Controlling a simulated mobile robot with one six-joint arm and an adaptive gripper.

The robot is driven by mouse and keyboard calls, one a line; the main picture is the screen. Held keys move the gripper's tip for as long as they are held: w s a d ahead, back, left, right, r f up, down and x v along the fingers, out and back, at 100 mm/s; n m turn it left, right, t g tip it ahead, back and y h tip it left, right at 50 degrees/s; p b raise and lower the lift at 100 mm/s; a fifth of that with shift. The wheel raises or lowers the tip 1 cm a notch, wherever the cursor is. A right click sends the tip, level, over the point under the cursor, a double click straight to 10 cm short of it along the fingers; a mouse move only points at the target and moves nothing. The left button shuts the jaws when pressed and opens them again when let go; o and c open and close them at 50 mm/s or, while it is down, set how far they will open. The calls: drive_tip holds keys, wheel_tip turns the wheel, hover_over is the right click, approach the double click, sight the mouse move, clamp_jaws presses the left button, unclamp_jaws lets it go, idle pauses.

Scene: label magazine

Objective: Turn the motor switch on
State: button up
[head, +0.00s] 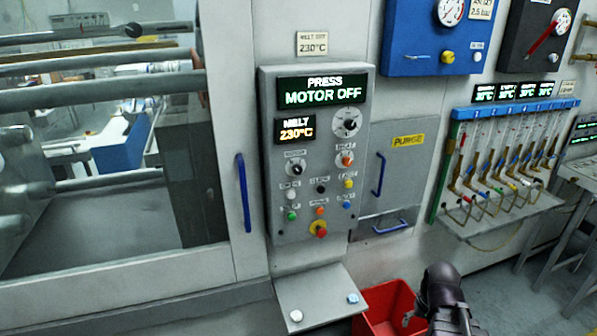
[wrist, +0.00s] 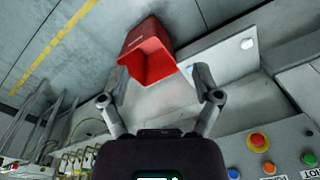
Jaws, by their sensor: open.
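The motor switch (head: 296,168) is a round black knob with a light pointer on the left of the grey control panel (head: 268,215). The display (head: 322,91) above reads "PRESS MOTOR OFF". My gripper (wrist: 160,82) is open and empty in the wrist view, with its two fingers spread apart. In the head view my dark arm end shows at the bottom, below and to the right of the panel and apart from the switch. The motor switch cannot be made out in the wrist view.
A red emergency button (head: 321,230) and several coloured buttons sit low on the panel. A red bin (head: 378,300) stands below, beside a small shelf (head: 318,290). Blue handles (head: 243,193) flank the panel. A rack of tubes (head: 512,112) is at the right.

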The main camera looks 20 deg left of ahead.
drive_tip(key=w+a+r+n+t+y, duration=0.25)
drive_tip(key=w+a, duration=0.25)
drive_tip(key=a, duration=0.3)
drive_tip(key=n+t+y+p, duration=0.4)
drive_tip(key=n+t+y, duration=0.3)
drive_tip(key=t, duration=0.5)
approach(299, 171)
drive_tip(key=shift+s+d+r+m+g+y, duration=0.1)
drive_tip(key=shift+s+d+m+g+y, duration=0.15)
drive_tip(key=shift+s+d+m, duration=0.65)
drive_tip(key=shift+s+n, duration=0.25)
drive_tip(key=shift+s, duration=0.05)
drive_tip(key=x, duration=1.3)
drive_tip(key=shift+w+a, duration=0.1)
drive_tip(key=shift+w, duration=0.2)
clamp_jaws()
